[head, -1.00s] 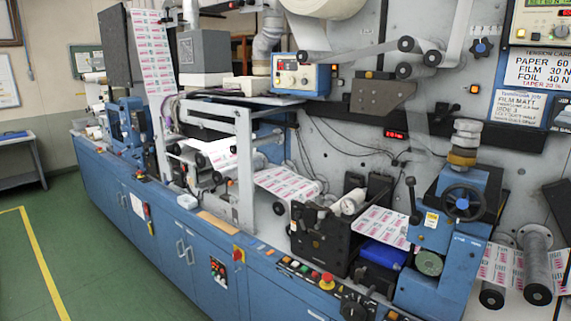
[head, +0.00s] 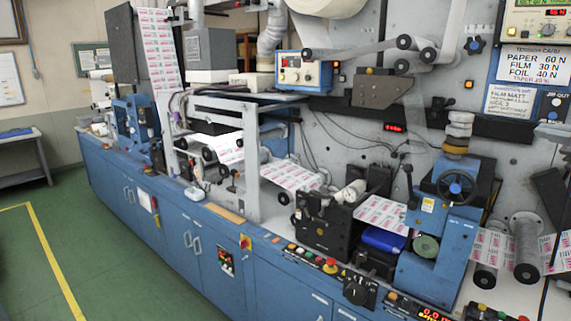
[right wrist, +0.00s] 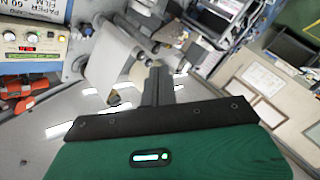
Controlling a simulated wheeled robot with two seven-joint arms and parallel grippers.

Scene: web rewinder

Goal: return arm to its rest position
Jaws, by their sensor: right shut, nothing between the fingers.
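In the right wrist view my right gripper (right wrist: 158,85) points away from the green and black wrist housing. Its dark fingers are together with nothing between them. It appears to be in free air, with the machine's rollers and pale web beyond it. In the head view only a small grey part at the right edge may belong to my right arm; I cannot make out the fingers there. My left gripper is not in view.
The long blue machine (head: 205,215) runs across the head view. A handwheel unit (head: 440,215), black roller block (head: 328,222) and upright rollers (head: 527,250) stand on its right part. A tension panel (head: 538,25) hangs top right. Green floor (head: 90,250) at left is clear.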

